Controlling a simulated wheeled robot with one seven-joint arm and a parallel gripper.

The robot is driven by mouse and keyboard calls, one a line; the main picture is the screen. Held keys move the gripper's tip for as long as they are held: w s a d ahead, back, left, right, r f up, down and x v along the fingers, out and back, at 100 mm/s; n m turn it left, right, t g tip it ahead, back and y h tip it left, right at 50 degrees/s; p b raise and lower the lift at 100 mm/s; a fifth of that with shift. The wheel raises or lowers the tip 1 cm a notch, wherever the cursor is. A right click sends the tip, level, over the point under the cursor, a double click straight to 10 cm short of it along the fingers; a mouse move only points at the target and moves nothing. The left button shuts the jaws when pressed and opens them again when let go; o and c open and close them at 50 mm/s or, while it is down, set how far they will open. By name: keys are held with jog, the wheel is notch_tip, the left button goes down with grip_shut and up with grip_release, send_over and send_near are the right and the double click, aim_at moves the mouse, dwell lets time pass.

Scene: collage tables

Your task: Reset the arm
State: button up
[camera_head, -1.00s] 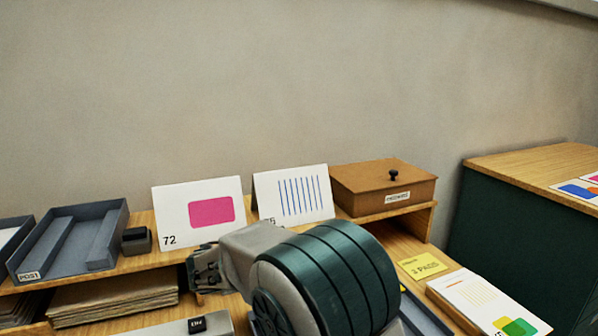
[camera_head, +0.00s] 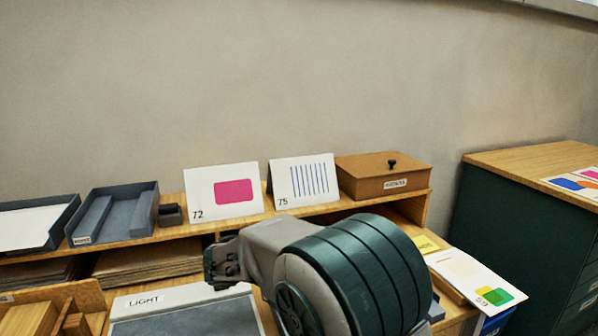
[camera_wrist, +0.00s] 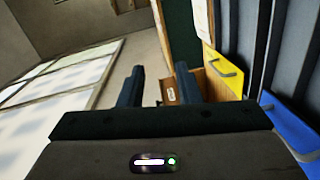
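My arm (camera_head: 350,265), a grey link with a large green banded joint, fills the lower middle of the head view, in front of the desk. My gripper (camera_wrist: 159,80) shows in the wrist view with its two dark fingers well apart and nothing held between them. A small brown labelled thing (camera_wrist: 172,95) shows beyond the fingers; I cannot tell how far off it is. I cannot make out the fingers in the head view.
Behind my arm, a shelf holds a grey tray (camera_head: 112,213), cards 72 (camera_head: 198,190) and 75 (camera_head: 288,174), and a brown box (camera_head: 383,176). A light pad (camera_head: 180,318) lies lower left. A green cabinet (camera_head: 530,235) stands right. In the wrist view, a yellow handled panel (camera_wrist: 222,72) is close right.

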jog(key=s+d+g+y+p, duration=0.5)
jog(key=s+d+y+p, duration=0.15)
jog(key=s+d, duration=0.4)
jog(key=s+a+r+m+t+y+p, duration=0.1)
jog(key=s+r+m+t+y+p, duration=0.1)
jog(key=s+y+p, duration=0.5)
jog(key=shift+s+a+r+t+y, duration=0.15)
jog(key=shift+s+r+t+y, duration=0.25)
jog(key=shift+s+r+y, duration=0.75)
jog(key=shift+s+f, duration=0.3)
jog(key=shift+s, duration=0.2)
